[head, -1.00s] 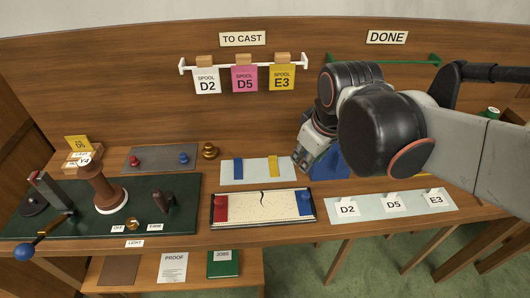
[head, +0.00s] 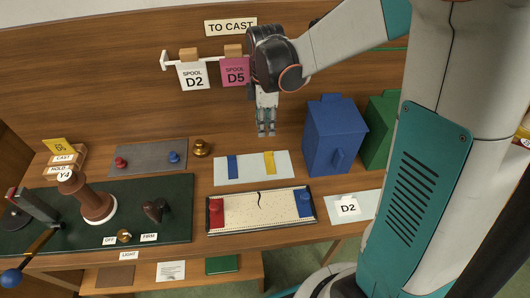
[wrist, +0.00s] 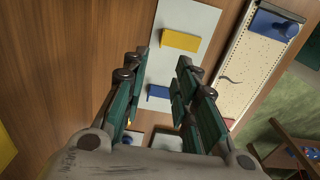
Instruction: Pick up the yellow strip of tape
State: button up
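The yellow strip of tape (head: 269,163) lies flat on a pale card (head: 251,175) on the bench, to the right of a blue strip (head: 232,167). In the wrist view the yellow strip (wrist: 180,40) shows beyond my fingertips, with the blue strip (wrist: 158,92) between the fingers in the picture. My gripper (head: 265,132) points down above and behind the card, near the yellow strip but apart from it. In the wrist view its fingers (wrist: 162,72) are spread wide with nothing held between them.
A cream board (head: 262,212) with red and blue end blocks lies in front of the card. A blue box (head: 333,140) stands close on the right, a green box (head: 381,130) beyond it. A brass knob (head: 201,148) stands left. Tags hang behind my gripper.

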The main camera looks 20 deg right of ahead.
jog(key=b, duration=0.2)
send_near(270, 163)
jog(key=w, duration=0.1)
jog(key=w+f, duration=0.1)
jog(key=w, duration=0.1)
jog(key=shift+w+a+f, duration=0.1)
jog(key=shift+a+f, duration=0.1)
jog(key=shift+f, duration=0.05)
jog(key=shift+d+f+b, duration=0.15)
jog(key=shift+f+b, duration=0.5)
jog(key=shift+f, duration=0.75)
jog(key=shift+d+f+b, duration=0.1)
jog(key=shift+f+b, duration=0.5)
jog(key=shift+f, duration=0.75)
jog(key=shift+r, duration=0.1)
grip_shut()
